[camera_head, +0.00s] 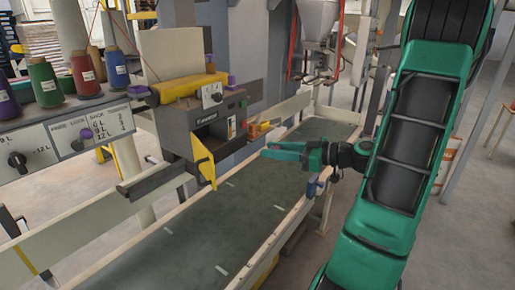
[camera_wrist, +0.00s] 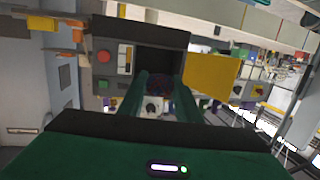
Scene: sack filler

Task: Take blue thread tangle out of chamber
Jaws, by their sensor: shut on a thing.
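My green gripper (camera_head: 268,152) is over the conveyor, to the right of the sewing machine's chamber (camera_head: 208,131) and apart from it. In the wrist view my two fingers (camera_wrist: 158,92) point toward the dark chamber opening (camera_wrist: 160,62). A small dark tangle with blue and reddish tones (camera_wrist: 157,86) shows between the fingertips, and the gripper is shut on it. The tangle cannot be made out in the head view. The chamber's yellow door (camera_head: 203,164) stands open; it is on the right in the wrist view (camera_wrist: 211,73).
The conveyor belt (camera_head: 200,225) runs below with pale side rails. Several thread spools (camera_head: 84,74) stand on a control panel (camera_head: 70,137) at left. A red button (camera_wrist: 104,56) is beside the chamber. An orange-yellow block (camera_head: 258,130) sits right of the machine.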

